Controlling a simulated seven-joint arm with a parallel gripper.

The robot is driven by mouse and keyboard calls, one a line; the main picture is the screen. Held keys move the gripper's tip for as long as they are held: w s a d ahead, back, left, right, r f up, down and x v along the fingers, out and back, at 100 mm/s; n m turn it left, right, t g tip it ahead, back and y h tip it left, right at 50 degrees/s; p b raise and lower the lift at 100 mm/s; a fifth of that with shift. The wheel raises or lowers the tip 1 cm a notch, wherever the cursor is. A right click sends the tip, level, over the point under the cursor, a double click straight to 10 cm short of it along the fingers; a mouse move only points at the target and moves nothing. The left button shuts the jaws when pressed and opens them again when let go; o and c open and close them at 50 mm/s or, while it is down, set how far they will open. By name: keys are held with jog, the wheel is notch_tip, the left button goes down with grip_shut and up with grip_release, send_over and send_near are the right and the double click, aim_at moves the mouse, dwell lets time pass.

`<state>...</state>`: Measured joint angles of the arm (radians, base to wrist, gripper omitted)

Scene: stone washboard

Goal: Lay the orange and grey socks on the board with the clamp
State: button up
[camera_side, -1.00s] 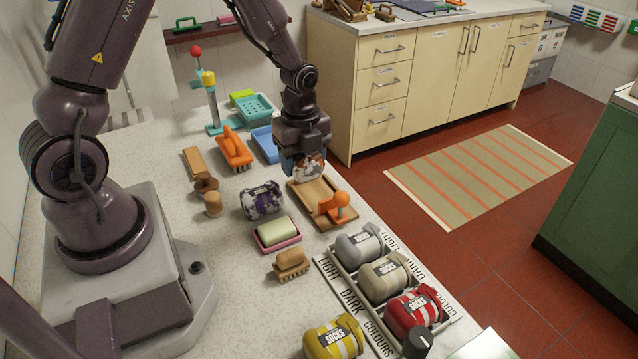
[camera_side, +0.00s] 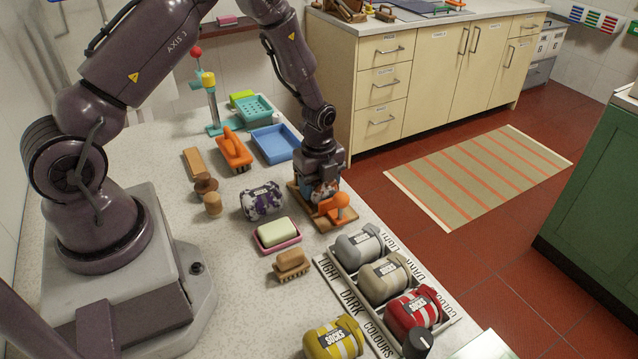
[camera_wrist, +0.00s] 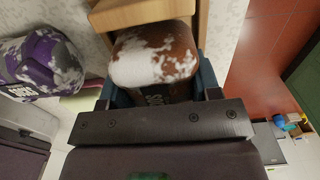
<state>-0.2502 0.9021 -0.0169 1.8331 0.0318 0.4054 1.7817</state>
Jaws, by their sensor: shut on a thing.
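The orange and grey socks (camera_wrist: 152,55) are a rolled bundle, rust-orange with pale patches in the wrist view. My gripper (camera_side: 321,188) is shut on this bundle, with a dark finger on each side of it. In the side view the gripper and bundle are low over the wooden board (camera_side: 296,192), just behind its orange clamp (camera_side: 336,203). Part of the board also shows beyond the bundle in the wrist view (camera_wrist: 120,14). The gripper hides most of the bundle in the side view. I cannot tell whether the bundle touches the board.
Purple and white socks (camera_side: 262,201) lie left of the board, with a soap dish (camera_side: 277,236) and brush (camera_side: 291,264) nearer. A rack (camera_side: 330,272) of several sock bundles stands at front right. A blue tray (camera_side: 274,145) is behind. The counter edge runs close along the board's right.

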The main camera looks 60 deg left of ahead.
jog(key=shift+f, duration=0.2)
jog(key=o, duration=1.1)
jog(key=shift+r, duration=0.15)
notch_tip(320, 180, up, 12)
jog(key=shift+f, duration=0.1)
notch_tip(320, 180, up, 10)
jog(key=s+d+n+t, duration=0.2)
jog(key=s+d+n, duration=0.1)
jog(key=n, duration=0.1)
jog(key=s+d+r+n+t, duration=0.1)
jog(key=s+d+r+n, duration=0.1)
jog(key=s+r+n, duration=0.1)
jog(key=s+d+r+n+t, duration=0.1)
jog(key=s+d+r+n, duration=0.1)
jog(key=s+r+n, duration=0.2)
jog(key=s+d+r+n+t, duration=0.1)
jog(key=s+d+r+n, duration=0.1)
jog(key=s+r+n, duration=0.2)
jog(key=shift+s+d+r+n+t, duration=0.15)
jog(key=shift+s+n, duration=0.6)
jog(key=shift+s, duration=0.5)
jog(key=shift+s+r+n+t, duration=0.15)
jog(key=shift+s+n, duration=0.6)
jog(key=shift+s, duration=0.45)
jog(key=shift+f, duration=0.1)
